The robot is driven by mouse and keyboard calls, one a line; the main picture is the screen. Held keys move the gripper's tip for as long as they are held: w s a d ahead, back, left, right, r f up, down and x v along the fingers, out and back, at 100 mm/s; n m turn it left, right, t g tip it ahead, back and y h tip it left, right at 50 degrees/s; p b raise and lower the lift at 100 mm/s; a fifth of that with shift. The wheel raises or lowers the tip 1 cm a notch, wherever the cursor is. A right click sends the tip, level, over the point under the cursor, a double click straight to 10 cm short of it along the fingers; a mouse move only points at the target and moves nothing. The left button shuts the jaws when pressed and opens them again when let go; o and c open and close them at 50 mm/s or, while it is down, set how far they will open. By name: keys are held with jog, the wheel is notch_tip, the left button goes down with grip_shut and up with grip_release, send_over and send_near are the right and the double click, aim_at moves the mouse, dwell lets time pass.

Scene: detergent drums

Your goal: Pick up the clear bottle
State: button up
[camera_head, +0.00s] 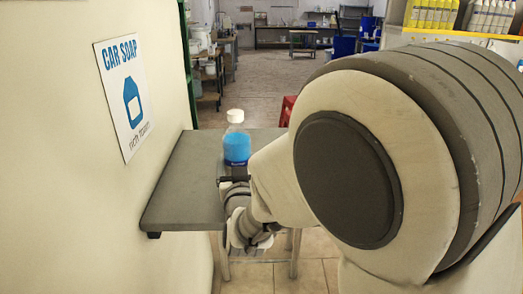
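The clear bottle (237,146) holds blue liquid and has a whitish cap. It appears upright on the grey table (178,190), near the table's right part, in the head view. My gripper (233,180) is just below the bottle in the picture, on the near side of it. Its fingers are small and dark and partly hidden by my own arm. I cannot tell whether they touch the bottle or whether they are open or shut. The bottle's lower edge is close to the gripper.
A wall with a "CAR SOAP" sign (126,88) borders the table's left side. A red object (287,110) stands behind the table, partly hidden by my arm. Yellow bottles (431,14) stand on a shelf at upper right. The table's left part is bare.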

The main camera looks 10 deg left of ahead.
grip_shut()
jog(key=shift+r, duration=0.15)
